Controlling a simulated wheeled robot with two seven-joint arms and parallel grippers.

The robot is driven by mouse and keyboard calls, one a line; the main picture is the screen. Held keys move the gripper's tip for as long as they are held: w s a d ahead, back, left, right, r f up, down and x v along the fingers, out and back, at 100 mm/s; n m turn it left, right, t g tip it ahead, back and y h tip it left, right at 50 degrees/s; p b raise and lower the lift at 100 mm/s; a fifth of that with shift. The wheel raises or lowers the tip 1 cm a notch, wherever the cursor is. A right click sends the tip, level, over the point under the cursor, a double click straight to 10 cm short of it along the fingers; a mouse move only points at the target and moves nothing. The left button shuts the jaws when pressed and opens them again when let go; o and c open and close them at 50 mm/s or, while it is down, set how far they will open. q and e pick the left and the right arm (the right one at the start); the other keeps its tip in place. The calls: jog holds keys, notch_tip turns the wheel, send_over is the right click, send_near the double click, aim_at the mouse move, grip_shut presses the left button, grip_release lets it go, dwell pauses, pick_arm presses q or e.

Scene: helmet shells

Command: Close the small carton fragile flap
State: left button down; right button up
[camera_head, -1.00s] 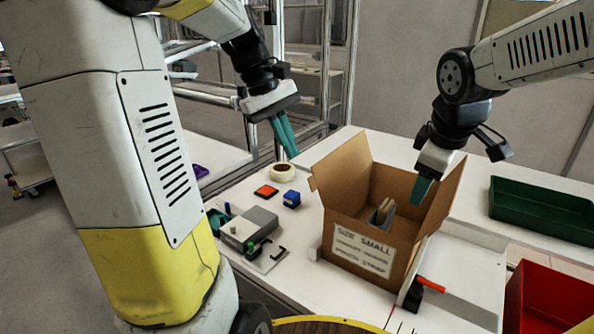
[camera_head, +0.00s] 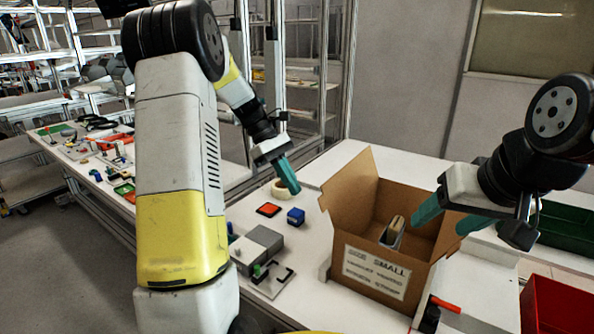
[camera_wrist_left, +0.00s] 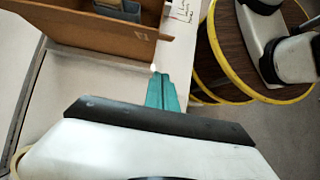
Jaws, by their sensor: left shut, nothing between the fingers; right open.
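The small carton (camera_head: 345,230) is an open brown box on the white table. A white label (camera_head: 376,272) reading "SIZE SMALL" is on its front. Its left-rear flap (camera_head: 350,180) stands up. Its right flap (camera_head: 449,235) is upright and partly hidden by my right gripper (camera_head: 450,214). That gripper is open, its teal fingers apart at the flap's top; contact is unclear. My left gripper (camera_head: 288,177) is shut and empty, left of the carton and above the table. In the left wrist view, its teal fingers (camera_wrist_left: 163,92) are together below the carton wall (camera_wrist_left: 80,30). I see no "fragile" marking.
A tape roll (camera_head: 281,190), a red-orange square (camera_head: 268,210), a blue block (camera_head: 296,216) and a grey box (camera_head: 258,245) lie left of the carton. A green tray (camera_head: 566,225) and a red bin (camera_head: 550,305) are at the right. An orange-handled item (camera_head: 446,304) lies near the front.

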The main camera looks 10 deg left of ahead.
pick_arm(q)
jog(key=s+d+f, duration=0.1)
jog(key=s+d, duration=0.1)
jog(key=d, duration=0.3)
jog(key=shift+s+d+f, duration=0.15)
jog(key=shift+d, duration=0.05)
